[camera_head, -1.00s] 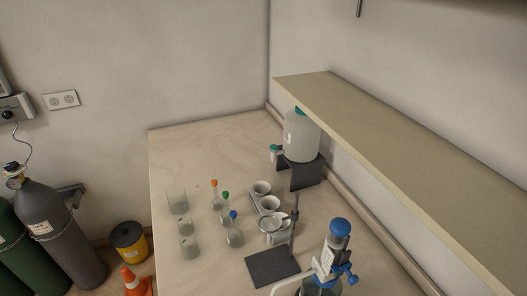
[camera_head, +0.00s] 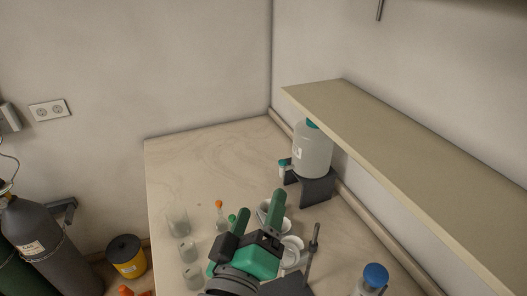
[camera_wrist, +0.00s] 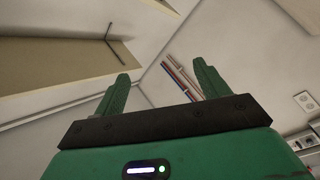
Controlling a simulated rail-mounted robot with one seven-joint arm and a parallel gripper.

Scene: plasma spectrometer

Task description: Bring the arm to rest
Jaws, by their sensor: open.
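My gripper hides part of the funnel rack and some of the stoppered flasks.
A shelf (camera_head: 400,140) overhangs the right side. The bench's back left is clear.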

